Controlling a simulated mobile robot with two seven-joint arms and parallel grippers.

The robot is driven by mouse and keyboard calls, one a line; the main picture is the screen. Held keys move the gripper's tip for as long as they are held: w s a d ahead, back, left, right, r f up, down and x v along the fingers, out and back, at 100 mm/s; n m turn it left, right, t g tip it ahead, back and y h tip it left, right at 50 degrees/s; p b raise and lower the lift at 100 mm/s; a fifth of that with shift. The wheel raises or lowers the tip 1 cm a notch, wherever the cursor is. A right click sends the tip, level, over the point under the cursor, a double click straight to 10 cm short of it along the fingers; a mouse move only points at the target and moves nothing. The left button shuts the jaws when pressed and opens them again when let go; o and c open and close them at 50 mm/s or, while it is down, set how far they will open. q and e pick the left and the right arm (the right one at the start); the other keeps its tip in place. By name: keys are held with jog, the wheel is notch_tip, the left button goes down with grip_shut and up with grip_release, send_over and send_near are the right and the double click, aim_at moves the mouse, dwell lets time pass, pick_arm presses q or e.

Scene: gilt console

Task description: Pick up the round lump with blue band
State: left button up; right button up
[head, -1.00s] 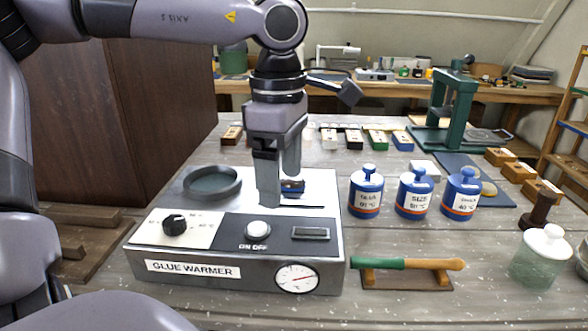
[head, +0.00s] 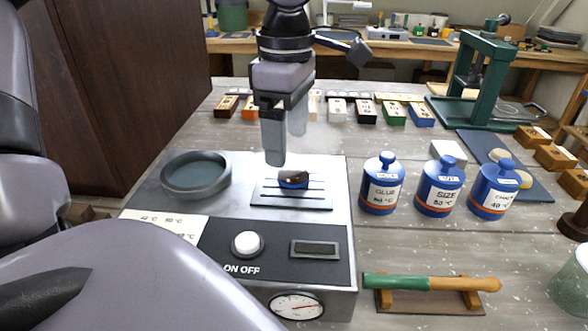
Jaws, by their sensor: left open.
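The round lump with the blue band (head: 293,179) sits on a dark slotted plate (head: 318,199) on top of the glue warmer (head: 334,224). Its top is dark brown and the blue band shows below. My left gripper (head: 287,148) is open and points down, just above and behind the lump to its upper left. It appears empty and apart from the lump. My right gripper is not in view.
A round grey dish (head: 196,177) is left of the lump on the warmer. Blue-and-white jars (head: 381,184) stand to the right. Small coloured blocks line the back.

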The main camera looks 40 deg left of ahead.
aim_at(294, 170)
pick_arm(q)
jog(key=shift+w+d+f, duration=0.1)
jog(key=shift+w+f, duration=0.05)
jog(key=shift+f, duration=0.75)
jog(key=shift+w+d+f, duration=0.1)
jog(key=shift+w+f, duration=0.1)
jog(key=shift+f, duration=0.75)
jog(key=shift+w+f, duration=0.15)
jog(key=shift+f, duration=0.75)
jog(key=c, duration=1.1)
